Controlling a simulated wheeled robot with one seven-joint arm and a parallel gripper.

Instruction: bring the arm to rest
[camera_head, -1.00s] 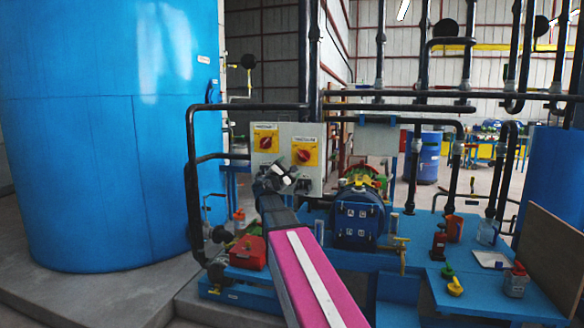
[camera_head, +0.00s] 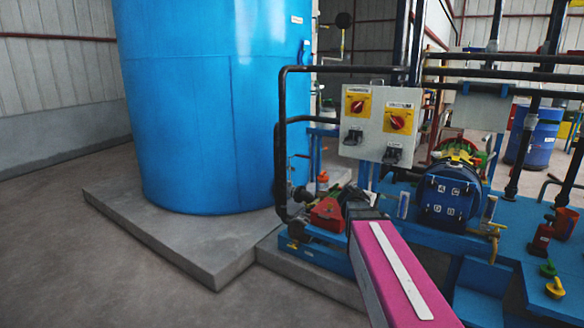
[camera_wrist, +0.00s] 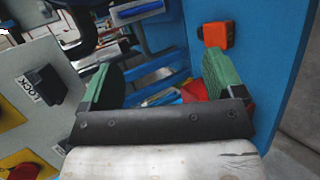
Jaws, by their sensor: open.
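My arm, with a pink link, reaches forward in the head view. My gripper (camera_wrist: 155,82) has two green fingers standing wide apart in the wrist view, with nothing held between them. In the head view its dark end (camera_head: 356,198) is small and partly hidden by my arm; it appears below the control box (camera_head: 368,157). That grey box carries two red knobs on yellow plates, the left (camera_head: 357,105) and the right (camera_head: 399,121), with dark switches beneath. In the wrist view the box's face (camera_wrist: 28,128) is at the left, beside the fingers, with a switch marked LOCK (camera_wrist: 46,84).
A large blue tank (camera_head: 215,110) stands on a concrete plinth (camera_head: 190,255). A red part (camera_head: 327,213) and a blue round vessel (camera_head: 447,196) sit near my arm. Black pipes (camera_head: 279,140) frame the box. A blue bench (camera_head: 500,265) holds bottles. Floor at left is clear.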

